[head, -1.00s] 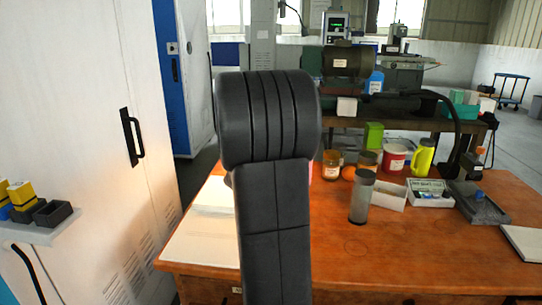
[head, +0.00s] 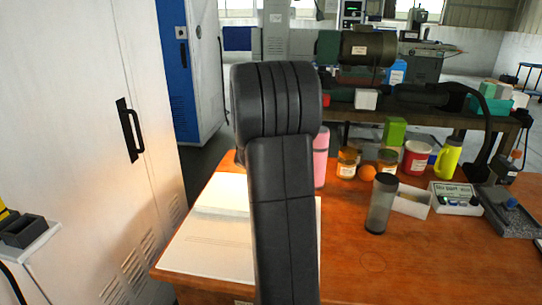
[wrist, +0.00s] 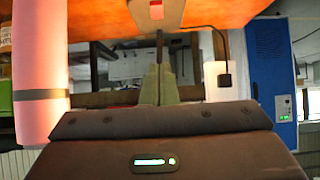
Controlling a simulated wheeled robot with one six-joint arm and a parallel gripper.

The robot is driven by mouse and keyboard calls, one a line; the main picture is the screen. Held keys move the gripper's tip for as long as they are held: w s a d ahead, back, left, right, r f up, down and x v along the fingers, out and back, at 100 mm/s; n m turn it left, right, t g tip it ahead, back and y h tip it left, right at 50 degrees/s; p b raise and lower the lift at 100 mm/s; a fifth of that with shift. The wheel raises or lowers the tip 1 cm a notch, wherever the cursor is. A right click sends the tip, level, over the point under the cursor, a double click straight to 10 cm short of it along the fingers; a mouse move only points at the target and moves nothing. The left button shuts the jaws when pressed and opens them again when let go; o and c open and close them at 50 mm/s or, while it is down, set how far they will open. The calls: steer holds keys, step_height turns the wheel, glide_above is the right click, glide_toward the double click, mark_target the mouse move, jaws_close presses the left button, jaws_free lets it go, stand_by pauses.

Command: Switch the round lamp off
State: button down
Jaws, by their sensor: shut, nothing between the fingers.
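A pale base with a red rocker switch (wrist: 155,12) shows at the top middle of the wrist view, where the picture is upside down. A dark cable runs from it to a black plug (wrist: 225,80). I cannot make out a round lamp head in either view; the orange tabletop around the base is brightly lit. My gripper (wrist: 159,68) is shut and empty, its fingertips pointing towards the base and apparently short of it. In the head view my arm hides the gripper and the switch base.
On the wooden table (head: 430,270) stand a pink cylinder (head: 320,165), also at left in the wrist view (wrist: 40,75), a grey jar (head: 380,205), an open white box (head: 412,203) and several containers. A white sheet (head: 215,250) lies at left. The table's front right is clear.

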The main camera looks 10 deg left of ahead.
steer(key=x, duration=0.8)
steer(key=shift+w+f+p, duration=0.25)
steer(key=shift+p, duration=0.1)
steer(key=shift+w+f+b, duration=0.25)
steer(key=shift+f+b, duration=0.25)
steer(key=shift+f, duration=0.55)
steer(key=shift+w+f+b, duration=0.25)
steer(key=shift+f+b, duration=0.25)
steer(key=shift+f, duration=0.6)
steer(key=shift+w+r+p, duration=0.1)
steer(key=shift+r+p, duration=0.1)
steer(key=shift+p, duration=0.8)
steer(key=shift+g+p, duration=0.3)
steer(key=shift+p, duration=0.8)
steer(key=shift+f+b, duration=0.4)
steer(key=shift+w+r, duration=0.1)
steer(key=shift+w+r, duration=0.1)
steer(key=shift+w, duration=0.05)
steer(key=shift+w+r+p, duration=0.15)
steer(key=shift+w+p, duration=0.4)
steer(key=shift+p, duration=0.15)
